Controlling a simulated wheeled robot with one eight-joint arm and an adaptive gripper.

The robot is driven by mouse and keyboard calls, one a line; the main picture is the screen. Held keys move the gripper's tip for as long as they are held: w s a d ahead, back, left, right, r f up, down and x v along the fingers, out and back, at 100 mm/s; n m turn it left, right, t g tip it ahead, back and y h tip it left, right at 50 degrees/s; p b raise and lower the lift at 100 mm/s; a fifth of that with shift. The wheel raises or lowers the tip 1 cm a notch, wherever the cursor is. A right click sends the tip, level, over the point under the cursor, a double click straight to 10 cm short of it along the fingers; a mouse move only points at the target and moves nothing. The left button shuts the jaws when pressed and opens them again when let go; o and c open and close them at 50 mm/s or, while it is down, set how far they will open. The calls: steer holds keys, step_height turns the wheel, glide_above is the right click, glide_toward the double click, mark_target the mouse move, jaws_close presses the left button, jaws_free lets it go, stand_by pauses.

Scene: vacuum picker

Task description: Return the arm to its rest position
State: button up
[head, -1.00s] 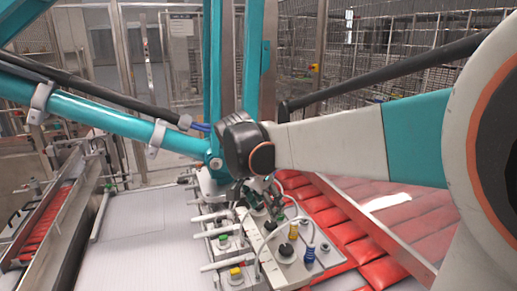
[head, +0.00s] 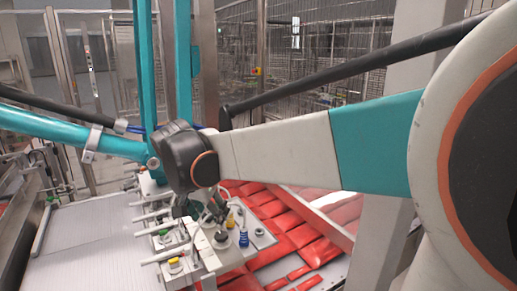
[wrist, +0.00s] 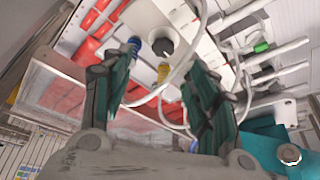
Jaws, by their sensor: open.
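My arm reaches from the right of the head view to a dark wrist joint at the picture's middle left. In the wrist view my gripper (wrist: 157,72) shows two dark green fingers spread apart, with nothing held between them. In the head view the picker plate (head: 230,256) lies below my wrist. My gripper is hard to make out there among the dark fittings. Whether it touches a hose is unclear.
Teal picker frame bars (head: 62,132) rise at the left, close to my wrist. Red packs (head: 315,247) lie on a conveyor beyond the plate. A steel post (head: 382,235) stands behind my arm. A wire mesh fence (head: 245,60) closes the back.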

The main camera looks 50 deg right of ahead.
steer(key=s+a+f+n+t+y+b, duration=0.2)
steer(key=s+a+f+n+b, duration=0.4)
steer(key=f, duration=0.3)
steer(key=s+a+f+n+t+y+b, duration=0.2)
steer(key=s+a+f+n+t+b, duration=0.1)
steer(key=s+a+f+n+b, duration=0.4)
step_height(320, 180, down, 2)
steer(key=shift+s+a+f+n, duration=0.1)
steer(key=shift+s+a+n, duration=0.35)
steer(key=shift+a, duration=0.75)
steer(key=shift+s, duration=0.1)
stand_by(1.2)
